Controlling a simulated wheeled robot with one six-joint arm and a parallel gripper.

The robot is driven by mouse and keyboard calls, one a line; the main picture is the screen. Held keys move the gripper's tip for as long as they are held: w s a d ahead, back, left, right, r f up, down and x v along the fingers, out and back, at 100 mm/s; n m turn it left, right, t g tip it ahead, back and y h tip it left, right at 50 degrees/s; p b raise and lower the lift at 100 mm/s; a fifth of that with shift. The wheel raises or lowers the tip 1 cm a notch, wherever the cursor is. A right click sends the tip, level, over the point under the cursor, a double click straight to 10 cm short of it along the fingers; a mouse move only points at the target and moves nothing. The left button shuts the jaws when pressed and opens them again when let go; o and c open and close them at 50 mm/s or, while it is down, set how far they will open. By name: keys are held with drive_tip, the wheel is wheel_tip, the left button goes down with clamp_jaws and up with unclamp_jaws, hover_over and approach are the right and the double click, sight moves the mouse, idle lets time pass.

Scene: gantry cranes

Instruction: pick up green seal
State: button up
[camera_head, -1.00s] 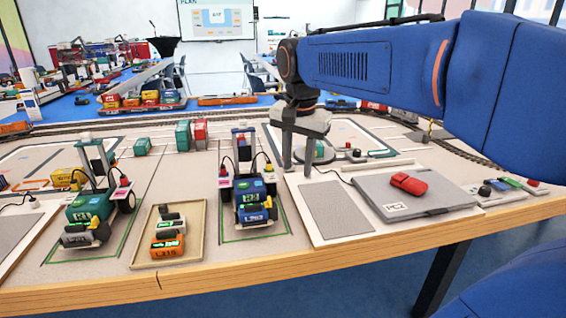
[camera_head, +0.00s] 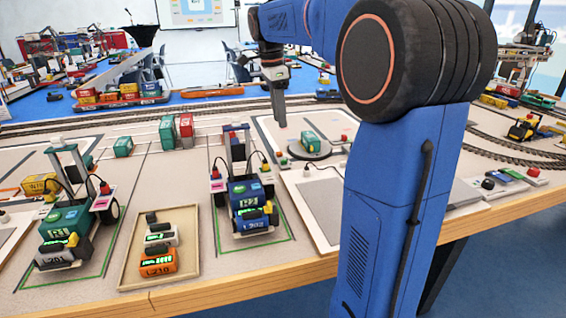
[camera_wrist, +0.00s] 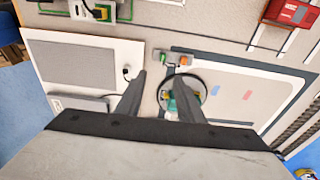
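I cannot single out a green seal with certainty. A small green block (camera_head: 310,140) sits on a round grey disc (camera_head: 322,154) right of the middle crane. In the wrist view a teal-green piece (camera_wrist: 178,101) shows on the dark-rimmed disc, partly behind a finger. My gripper (camera_head: 280,112) hangs above the table just left of the disc, fingers pointing down. In the wrist view my gripper (camera_wrist: 161,77) has its two fingers apart with nothing between them but the table and part of the disc. Their height above the table is hard to tell.
Two small gantry cranes (camera_head: 245,190) (camera_head: 68,215) stand on the table. A tan tray (camera_head: 187,262) holds orange, white and dark blocks. Green and red containers (camera_head: 167,131) (camera_head: 186,124) stand behind. A button box (camera_wrist: 176,58) is beside the disc. My arm hides the table's right middle.

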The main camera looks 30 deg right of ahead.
hover_over(284, 160)
drive_tip(key=f, duration=0.8)
drive_tip(key=shift+s+a+f, duration=0.2)
drive_tip(key=shift+a+f, duration=0.15)
drive_tip(key=shift+f, duration=0.05)
drive_tip(key=shift+w+d+f, duration=0.1)
drive_tip(key=shift+w+f, duration=0.05)
drive_tip(key=shift+f, duration=1.2)
drive_tip(key=shift+w+d+f, duration=0.1)
drive_tip(key=shift+w+f, duration=0.05)
drive_tip(key=shift+f, duration=1.2)
drive_tip(key=shift+c, duration=0.3)
clamp_jaws()
